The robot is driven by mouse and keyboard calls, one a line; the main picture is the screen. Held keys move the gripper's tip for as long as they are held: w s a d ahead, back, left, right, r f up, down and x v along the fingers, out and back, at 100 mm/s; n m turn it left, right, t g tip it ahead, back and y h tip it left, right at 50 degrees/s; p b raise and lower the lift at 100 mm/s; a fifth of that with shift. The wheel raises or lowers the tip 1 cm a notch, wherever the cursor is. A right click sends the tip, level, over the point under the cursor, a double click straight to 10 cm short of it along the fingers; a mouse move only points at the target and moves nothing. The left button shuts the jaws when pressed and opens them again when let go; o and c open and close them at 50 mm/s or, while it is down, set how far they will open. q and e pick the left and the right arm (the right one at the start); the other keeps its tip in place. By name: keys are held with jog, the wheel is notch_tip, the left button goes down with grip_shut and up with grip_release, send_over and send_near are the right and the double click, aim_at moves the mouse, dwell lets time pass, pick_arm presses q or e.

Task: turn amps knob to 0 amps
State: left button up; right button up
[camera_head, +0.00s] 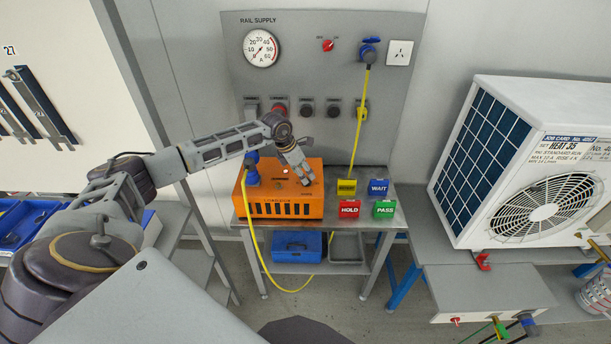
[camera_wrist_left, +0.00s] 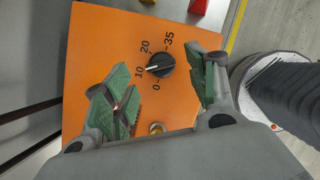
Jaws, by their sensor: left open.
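The amps knob (camera_wrist_left: 161,65) is a round black knob on the orange box's top panel in the left wrist view. Its white mark points at or close to 10, on a scale labelled 0, 10, 20 and 35. My left gripper (camera_wrist_left: 164,76) is open, with its green-padded fingers on either side of the knob and visible gaps to it. In the head view my left gripper (camera_head: 303,180) is over the right part of the orange box (camera_head: 284,211), and the knob is hard to make out there. My right gripper is not in view.
The box stands on a grey bench with HOLD (camera_head: 349,210), PASS (camera_head: 384,209) and WAIT (camera_head: 378,188) blocks on its right. A yellow cable (camera_head: 247,225) hangs at the box's left. The rail supply panel (camera_head: 325,75) is behind. A white fan unit (camera_head: 540,170) stands right.

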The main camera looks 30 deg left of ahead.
pick_arm(q)
jog(key=shift+x, duration=1.7)
jog(key=c, duration=1)
